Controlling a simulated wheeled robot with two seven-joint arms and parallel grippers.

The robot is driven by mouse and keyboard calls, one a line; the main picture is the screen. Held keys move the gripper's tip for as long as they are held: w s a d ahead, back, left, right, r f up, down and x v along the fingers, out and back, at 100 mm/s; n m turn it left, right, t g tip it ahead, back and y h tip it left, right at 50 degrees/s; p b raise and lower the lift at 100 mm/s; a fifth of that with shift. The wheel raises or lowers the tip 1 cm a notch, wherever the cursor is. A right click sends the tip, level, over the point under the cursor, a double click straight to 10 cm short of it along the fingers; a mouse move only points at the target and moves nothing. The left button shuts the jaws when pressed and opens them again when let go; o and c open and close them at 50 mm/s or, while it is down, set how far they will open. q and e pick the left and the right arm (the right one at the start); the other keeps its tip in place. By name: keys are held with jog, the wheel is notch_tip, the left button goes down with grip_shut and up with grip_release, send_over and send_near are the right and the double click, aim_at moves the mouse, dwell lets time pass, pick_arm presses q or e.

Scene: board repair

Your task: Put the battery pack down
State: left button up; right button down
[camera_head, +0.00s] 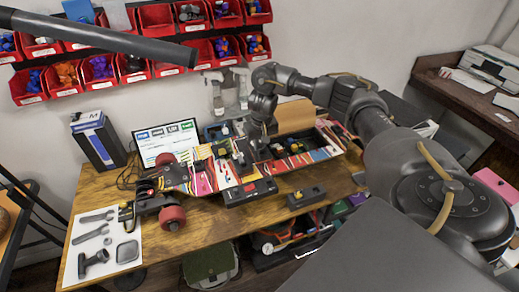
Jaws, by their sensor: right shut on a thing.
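My right gripper (247,156) points down over the middle of the skateboard (205,177), which has a colourful striped deck and red wheels. The gripper is shut on a small dark thing, taken to be the battery pack; its outline merges with the dark fingers. I cannot tell whether it touches the deck. A dark box with a red part (249,191) sits at the board's near edge, below the gripper in the picture. My left gripper is not in view.
A small black block (306,197) lies on the wooden table (190,238) at the front. A white sheet with tools (103,246) is at the left. A screen (168,142) stands behind the board. Red bins (62,92) hang on the wall.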

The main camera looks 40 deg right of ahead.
aim_at(260, 145)
jog(key=shift+w+d+f+b, duration=0.15)
jog(key=shift+f+b, duration=0.4)
jog(key=shift+f, duration=1.25)
jog(key=c, duration=1.4)
grip_release()
jog(key=shift+f, duration=0.1)
jog(key=shift+r, duration=0.4)
notch_tip(260, 145, up, 11)
jog(key=s+p, duration=0.1)
jog(key=p, duration=0.2)
jog(key=shift+s+a+r+p, duration=0.2)
jog(key=shift+s+a+p, duration=0.15)
